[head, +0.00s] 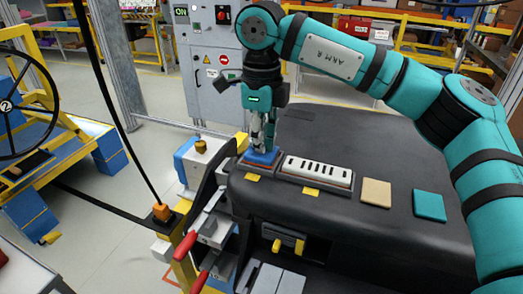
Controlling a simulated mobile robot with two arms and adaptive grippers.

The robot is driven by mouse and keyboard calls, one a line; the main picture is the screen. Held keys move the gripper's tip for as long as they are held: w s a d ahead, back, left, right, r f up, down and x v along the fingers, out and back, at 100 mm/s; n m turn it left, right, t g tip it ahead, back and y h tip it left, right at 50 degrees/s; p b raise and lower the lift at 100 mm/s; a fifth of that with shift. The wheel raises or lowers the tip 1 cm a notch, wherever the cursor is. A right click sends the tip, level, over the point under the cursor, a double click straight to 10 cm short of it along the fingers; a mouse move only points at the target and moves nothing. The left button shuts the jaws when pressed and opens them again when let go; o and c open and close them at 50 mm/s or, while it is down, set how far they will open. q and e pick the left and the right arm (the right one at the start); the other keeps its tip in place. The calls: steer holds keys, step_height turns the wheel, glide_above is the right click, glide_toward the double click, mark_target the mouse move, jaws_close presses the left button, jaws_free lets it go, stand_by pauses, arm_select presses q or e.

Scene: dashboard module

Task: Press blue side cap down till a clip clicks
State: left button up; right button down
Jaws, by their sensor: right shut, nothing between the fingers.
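The blue side cap (261,157) sits at the left end of the black dashboard module (350,135), in the head view. My right gripper (264,147) points straight down over the cap, its fingers shut and empty. The fingertips are at the cap's top and appear to touch it, but the exact contact is hard to make out. The fingers hide part of the cap. I cannot tell whether the cap is fully seated, and no clip is clearly visible. My left gripper is not in view.
A white slotted panel (316,173) lies right of the cap. A beige pad (376,192) and a teal pad (429,204) lie further right. Fixture clamps with red handles (186,246) stand at the front left. A grey control cabinet (208,65) stands behind.

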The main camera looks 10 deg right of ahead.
steer(key=shift+s+f, duration=0.1)
steer(key=shift+f, duration=0.45)
stand_by(0.4)
steer(key=shift+r, duration=0.1)
step_height(320, 180, up, 8)
steer(key=p, duration=0.5)
steer(key=shift+r, duration=0.1)
stand_by(0.3)
